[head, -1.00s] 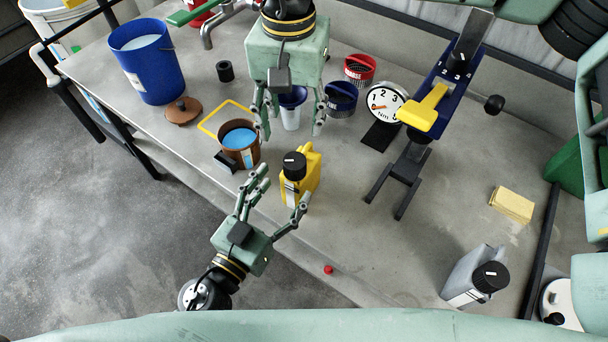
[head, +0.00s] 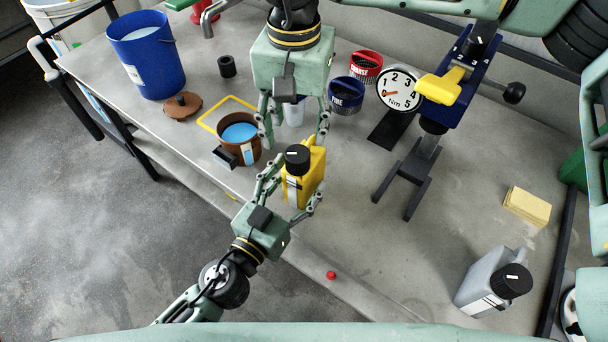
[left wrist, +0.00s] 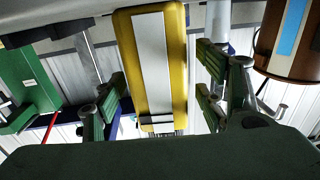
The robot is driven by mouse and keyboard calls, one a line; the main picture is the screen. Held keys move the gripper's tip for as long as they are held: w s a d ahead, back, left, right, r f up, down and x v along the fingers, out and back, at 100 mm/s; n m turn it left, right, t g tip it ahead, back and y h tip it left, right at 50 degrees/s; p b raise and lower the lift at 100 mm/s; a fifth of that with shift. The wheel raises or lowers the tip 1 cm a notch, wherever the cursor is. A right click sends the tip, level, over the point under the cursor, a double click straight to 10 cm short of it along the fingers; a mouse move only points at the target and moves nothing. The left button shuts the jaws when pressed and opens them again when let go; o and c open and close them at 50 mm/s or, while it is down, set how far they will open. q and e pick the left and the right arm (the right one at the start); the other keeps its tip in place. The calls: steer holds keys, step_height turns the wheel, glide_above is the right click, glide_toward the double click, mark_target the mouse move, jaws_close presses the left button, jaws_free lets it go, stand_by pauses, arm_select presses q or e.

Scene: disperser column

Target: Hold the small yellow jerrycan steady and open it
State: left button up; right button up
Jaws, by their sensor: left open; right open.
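The small yellow jerrycan (head: 313,168) stands upright near the front edge of the bench, its black cap (head: 297,157) on top. My left gripper (head: 294,186) comes from the front with its open fingers on either side of the can's body. In the left wrist view the can (left wrist: 178,65) with its white label lies between the fingers, with a gap visible on each side. My right gripper (head: 294,138) is open, pointing down just behind and above the cap, one finger to each side. It appears empty and clear of the cap.
A brown pot of blue liquid (head: 252,153) stands close left of the can. A torque dial (head: 398,90) and a blue-yellow stand (head: 459,85) are to the right. A grey jerrycan (head: 473,275) and red cap (head: 331,275) sit near the front. Bench between is clear.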

arm_select(q)
steer(key=shift+x, duration=1.4)
steer(key=shift+c, duration=0.5)
jaws_close()
arm_select(e)
steer(key=shift+c, duration=0.4)
